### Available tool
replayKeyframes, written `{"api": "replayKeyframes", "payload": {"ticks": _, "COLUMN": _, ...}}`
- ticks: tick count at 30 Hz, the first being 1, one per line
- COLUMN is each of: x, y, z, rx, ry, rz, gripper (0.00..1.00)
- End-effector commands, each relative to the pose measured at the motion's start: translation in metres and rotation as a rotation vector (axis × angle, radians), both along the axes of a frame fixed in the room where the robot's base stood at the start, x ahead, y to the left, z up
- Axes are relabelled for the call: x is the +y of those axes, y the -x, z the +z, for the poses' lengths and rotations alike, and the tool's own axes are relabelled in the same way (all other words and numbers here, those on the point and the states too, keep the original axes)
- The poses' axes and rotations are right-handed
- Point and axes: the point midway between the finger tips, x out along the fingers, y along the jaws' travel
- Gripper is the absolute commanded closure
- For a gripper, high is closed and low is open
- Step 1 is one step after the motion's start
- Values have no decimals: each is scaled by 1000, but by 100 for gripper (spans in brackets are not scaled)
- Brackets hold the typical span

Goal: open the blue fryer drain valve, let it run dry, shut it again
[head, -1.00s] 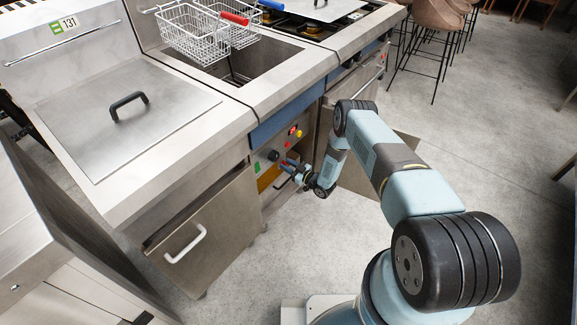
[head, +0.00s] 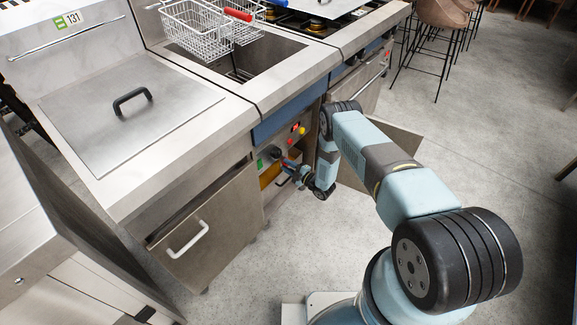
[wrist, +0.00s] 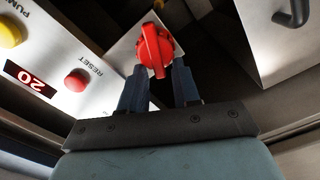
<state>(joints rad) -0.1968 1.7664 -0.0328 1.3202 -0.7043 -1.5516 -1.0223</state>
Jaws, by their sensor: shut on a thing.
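In the wrist view a red valve handle (wrist: 155,47) on a pale square plate stands between the fingertips of my gripper (wrist: 160,78). The gripper is shut on this handle; its blue fingers lie on either side. The handle's grip bar runs roughly up and down in the picture. In the head view my gripper (head: 292,170) is at the open lower front of the fryer (head: 284,118), which has a blue strip. The handle is small there and partly hidden by the gripper. An orange-yellow patch (head: 268,177) shows beside it; I cannot tell whether liquid is running.
The control panel has a yellow button (wrist: 9,32), a red reset button (wrist: 76,80) and a red display (wrist: 30,78). A cabinet door (head: 208,225) with a white handle is left of the gripper. Wire baskets (head: 212,28) sit above. Open floor (head: 470,150) lies right.

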Motion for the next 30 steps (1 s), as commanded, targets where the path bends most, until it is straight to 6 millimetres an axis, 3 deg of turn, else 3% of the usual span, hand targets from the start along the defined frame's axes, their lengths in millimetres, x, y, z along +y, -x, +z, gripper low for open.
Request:
{"api": "replayKeyframes", "payload": {"ticks": 15, "x": 0, "y": 3, "z": -13, "rx": -304, "ry": 250, "rz": -2, "gripper": 100}}
{"api": "replayKeyframes", "payload": {"ticks": 30, "x": -5, "y": 0, "z": -15, "rx": -393, "ry": 322, "rz": -9, "gripper": 100}}
